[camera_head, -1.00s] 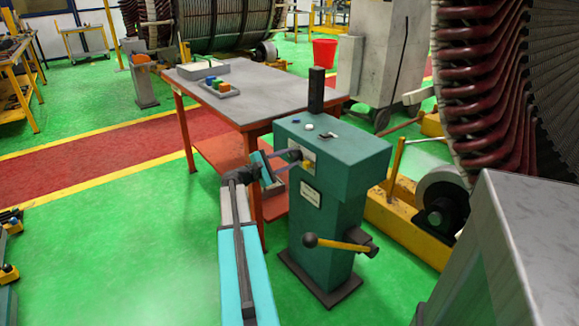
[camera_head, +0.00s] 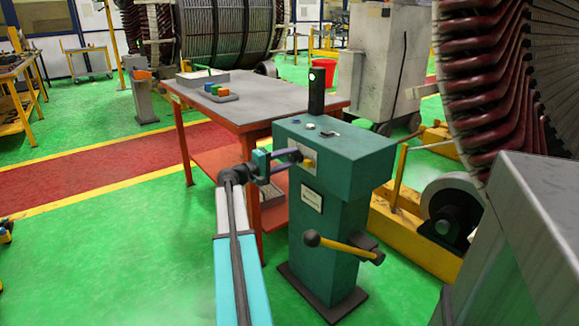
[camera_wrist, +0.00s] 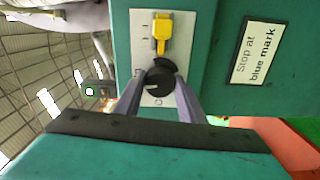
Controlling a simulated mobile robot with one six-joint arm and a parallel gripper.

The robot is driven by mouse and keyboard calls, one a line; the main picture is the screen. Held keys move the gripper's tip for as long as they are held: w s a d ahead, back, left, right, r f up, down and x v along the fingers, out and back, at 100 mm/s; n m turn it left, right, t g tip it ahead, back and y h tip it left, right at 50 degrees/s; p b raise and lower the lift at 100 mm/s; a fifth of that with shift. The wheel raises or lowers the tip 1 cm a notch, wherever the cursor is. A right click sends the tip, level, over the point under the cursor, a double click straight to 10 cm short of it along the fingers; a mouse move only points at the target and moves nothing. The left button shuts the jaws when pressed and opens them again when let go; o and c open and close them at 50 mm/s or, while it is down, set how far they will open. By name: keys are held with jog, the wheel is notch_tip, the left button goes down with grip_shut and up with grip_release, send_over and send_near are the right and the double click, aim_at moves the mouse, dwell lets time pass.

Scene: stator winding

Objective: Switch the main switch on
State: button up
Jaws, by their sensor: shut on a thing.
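The green machine pedestal (camera_head: 345,155) stands in the middle of the head view. On its side is a pale switch plate with a black rotary knob (camera_wrist: 160,82) and a yellow lever or key (camera_wrist: 162,33). In the wrist view small marks on the plate are partly hidden, so I cannot read them all. My gripper (camera_head: 298,154) reaches the plate from the left. Its two grey fingers are closed on the black knob, one on each side. A green lamp (camera_head: 311,77) glows on the black post above the pedestal.
A label reading "Stop at blue mark" (camera_wrist: 258,52) is beside the plate. A yellow lever with a ball end (camera_head: 312,239) sticks out lower on the pedestal. A grey-topped red table (camera_head: 270,97) stands behind it. Green floor (camera_head: 110,260) is free to the left.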

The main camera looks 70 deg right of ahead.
jog(key=shift+s+a+f+m+b, duration=0.1)
jog(key=shift+f+m+b, duration=0.2)
jog(key=shift+m+b, duration=0.35)
jog(key=shift+r+m, duration=0.1)
jog(key=shift+m, duration=0.15)
jog(key=o, duration=1)
jog(key=shift+o, duration=0.3)
jog(key=shift+r, duration=0.1)
jog(key=p+v, duration=0.2)
jog(key=v, duration=1.2)
